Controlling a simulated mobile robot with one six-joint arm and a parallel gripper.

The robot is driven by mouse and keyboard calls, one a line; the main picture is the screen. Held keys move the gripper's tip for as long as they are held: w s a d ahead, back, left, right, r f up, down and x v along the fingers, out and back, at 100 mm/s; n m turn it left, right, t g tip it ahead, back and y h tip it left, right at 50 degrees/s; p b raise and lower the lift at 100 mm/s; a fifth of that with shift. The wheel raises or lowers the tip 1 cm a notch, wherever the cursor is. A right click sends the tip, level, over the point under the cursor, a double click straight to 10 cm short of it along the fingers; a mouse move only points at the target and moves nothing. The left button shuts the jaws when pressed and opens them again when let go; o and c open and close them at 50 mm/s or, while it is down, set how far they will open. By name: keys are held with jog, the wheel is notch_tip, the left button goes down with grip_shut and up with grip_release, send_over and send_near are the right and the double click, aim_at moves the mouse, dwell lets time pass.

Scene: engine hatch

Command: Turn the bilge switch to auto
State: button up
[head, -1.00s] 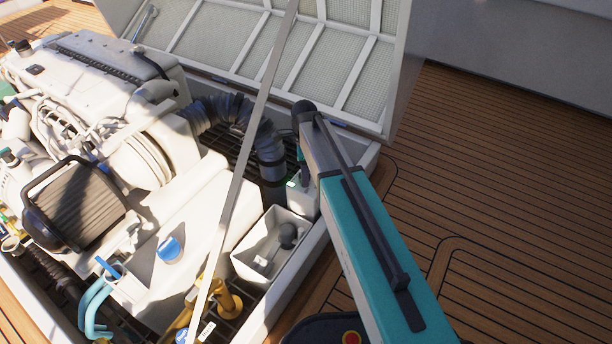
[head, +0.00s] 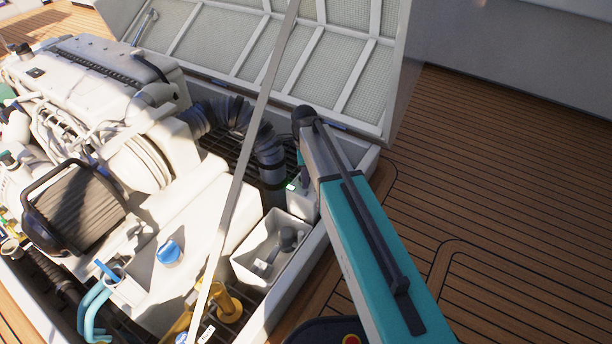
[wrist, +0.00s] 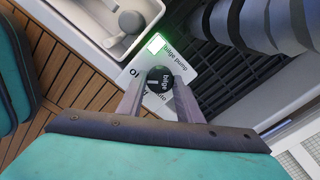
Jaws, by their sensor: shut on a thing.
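The bilge switch is a round black knob (wrist: 159,78) on a white panel (wrist: 186,75) printed "bilge pump". A green light (wrist: 155,43) glows on the panel above the knob. My gripper (wrist: 158,91) is shut on the knob, one finger on each side of it, in the wrist view. The letters "OI" show left of the knob, and part of a word ending in "to" shows below it, partly covered by a finger. I cannot tell which mark the knob points at. In the head view the white panel (head: 304,203) shows beside my arm; the knob is hidden.
A white open box (head: 262,258) with a dark round-headed thing in it stands beside the panel. A ribbed black hose (head: 268,150) runs close behind. A pale strut (head: 245,150) crosses in front of the engine (head: 100,110). Teak deck (head: 490,180) lies clear at right.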

jog(key=shift+s+r+n+p, duration=0.15)
jog(key=shift+s+n+p, duration=0.1)
jog(key=shift+n+p, duration=0.4)
jog(key=n+p, duration=0.3)
jog(key=p, duration=0.2)
jog(key=n+p, duration=0.5)
jog(key=p, duration=0.2)
jog(key=shift+a+n, duration=0.1)
jog(key=shift+n, duration=0.25)
jog(key=n+p, duration=0.4)
jog(key=n, duration=0.1)
jog(key=shift+f+n+p, duration=0.2)
jog(key=shift+n+p, duration=0.95)
jog(key=shift+n, duration=1.35)
jog(key=o, duration=1)
jog(key=shift+o, duration=0.2)
